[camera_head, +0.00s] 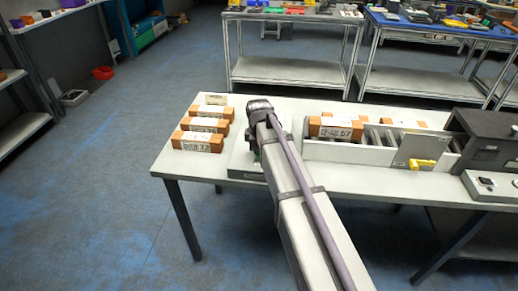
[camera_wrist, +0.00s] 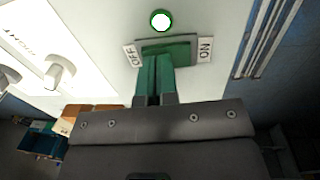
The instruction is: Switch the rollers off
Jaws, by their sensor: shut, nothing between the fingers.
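In the wrist view, a green switch (camera_wrist: 182,46) sits on a white panel, with an OFF label (camera_wrist: 131,54) on its left and an ON label (camera_wrist: 206,49) on its right. A round white lamp with a green ring (camera_wrist: 161,20) is above it. My gripper (camera_wrist: 154,60) is shut and empty, its green fingertips at the switch's lower edge, left of its middle. I cannot tell whether they touch it or which way it is set. The rollers (camera_head: 374,137) show behind a low rail.
Orange-brown boxes with white labels (camera_head: 197,141) stand at the table's left end (camera_head: 180,174). Similar boxes (camera_head: 336,127) sit on the rollers. A dark machine (camera_head: 485,138) stands on the right, with a yellow handle (camera_head: 421,164) left of it. White knobs (camera_wrist: 60,72) show in the wrist view.

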